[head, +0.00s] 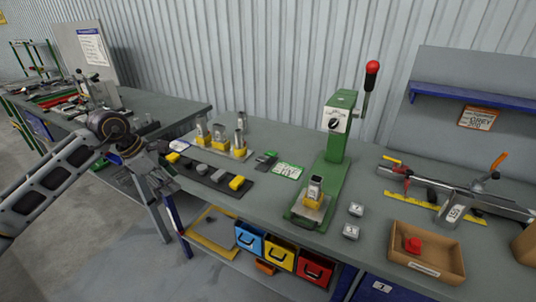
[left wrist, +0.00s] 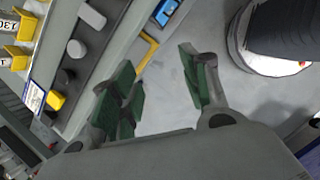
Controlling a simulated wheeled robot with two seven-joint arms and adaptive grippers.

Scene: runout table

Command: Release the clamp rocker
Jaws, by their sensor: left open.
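A steel clamp-like fixture with an orange lever (head: 496,162) lies on a rail at the right of the bench. A red-handled lever (head: 398,172) is at its left end. I cannot tell which part is the clamp rocker. My left gripper (head: 158,183) is far to the left of it, pointing down by the bench's front edge. In the left wrist view, its green-padded fingers (left wrist: 158,82) are apart, with only grey floor between them. My right gripper is not in view.
A green press (head: 341,150) with a red-knobbed lever stands mid-bench. A black strip (head: 215,176) with grey and yellow blocks lies near my left gripper. A cardboard tray (head: 432,265) holds a red piece. Blue, yellow and red bins (head: 280,252) sit below.

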